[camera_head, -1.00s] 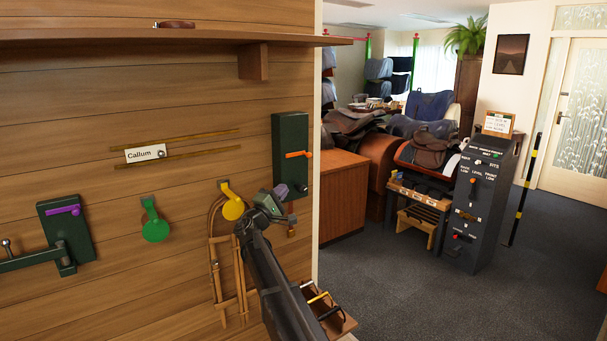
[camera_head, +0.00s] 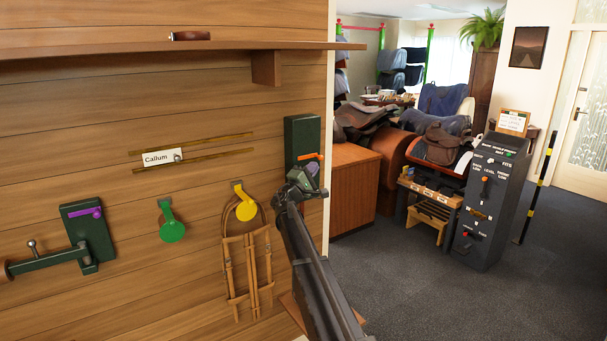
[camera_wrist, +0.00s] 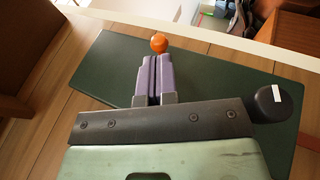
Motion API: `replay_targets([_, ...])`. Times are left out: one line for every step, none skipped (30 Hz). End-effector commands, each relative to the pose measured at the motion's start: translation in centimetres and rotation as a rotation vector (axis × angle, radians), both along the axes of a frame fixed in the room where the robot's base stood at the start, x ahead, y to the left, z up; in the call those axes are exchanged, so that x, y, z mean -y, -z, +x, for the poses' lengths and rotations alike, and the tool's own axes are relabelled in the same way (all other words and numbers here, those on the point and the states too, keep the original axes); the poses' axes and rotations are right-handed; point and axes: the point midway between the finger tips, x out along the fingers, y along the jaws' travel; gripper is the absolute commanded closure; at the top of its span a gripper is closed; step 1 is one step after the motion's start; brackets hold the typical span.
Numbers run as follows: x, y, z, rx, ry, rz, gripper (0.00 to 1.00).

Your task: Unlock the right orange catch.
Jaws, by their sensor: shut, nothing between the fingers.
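The right orange catch (camera_head: 309,157) is a small orange lever on a dark green plate (camera_head: 301,130) on the wood wall, near the wall's right edge. In the head view my gripper (camera_head: 313,168) is just below and in front of it, covering the plate's lower part. In the wrist view the purple fingers (camera_wrist: 154,72) are together with nothing between them. The catch's round orange end (camera_wrist: 159,43) shows just beyond the fingertips, and the rest of the lever is hidden there. I cannot tell whether the fingers touch it.
At left, a purple catch (camera_head: 91,212) sits on another green plate with a bar (camera_head: 45,262). A shelf (camera_head: 180,48) runs above. Open floor lies right of the wall.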

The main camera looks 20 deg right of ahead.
Motion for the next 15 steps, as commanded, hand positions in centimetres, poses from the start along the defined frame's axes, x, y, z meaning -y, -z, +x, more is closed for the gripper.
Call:
replay_targets([0.6, -0.6, 0.5, 0.000, 0.001, 0.000, 1.00])
replay_targets([0.9, -0.7, 0.6, 0.001, 0.002, 0.000, 1.00])
replay_targets([1.2, -0.9, 0.8, 0.001, 0.002, 0.000, 1.00])
replay_targets([1.3, -0.9, 0.9, 0.001, 0.002, 0.000, 1.00])
replay_targets([1.5, -0.9, 1.0, 0.000, 0.001, 0.000, 1.00])
replay_targets([1.6, -1.0, 1.0, 0.000, 0.001, 0.000, 1.00])
replay_targets([1.6, -1.0, 1.0, 0.000, 0.001, 0.000, 1.00])
replay_targets([1.7, -0.9, 1.0, 0.000, 0.001, 0.000, 1.00])
replay_targets([1.7, -0.9, 1.0, 0.000, 0.001, 0.000, 1.00])
replay_targets([1.7, -0.9, 1.0, 0.000, 0.000, 0.000, 1.00])
replay_targets([1.7, -0.9, 1.0, 0.000, 0.000, 0.000, 1.00])
replay_targets([1.7, -0.9, 1.0, 0.000, 0.001, 0.000, 1.00])
replay_targets([1.7, -0.9, 1.0, 0.000, 0.001, 0.000, 1.00])
replay_targets([1.6, -0.9, 1.0, 0.000, 0.001, 0.000, 1.00])
replay_targets([1.6, -0.9, 1.0, 0.000, 0.001, 0.000, 1.00])
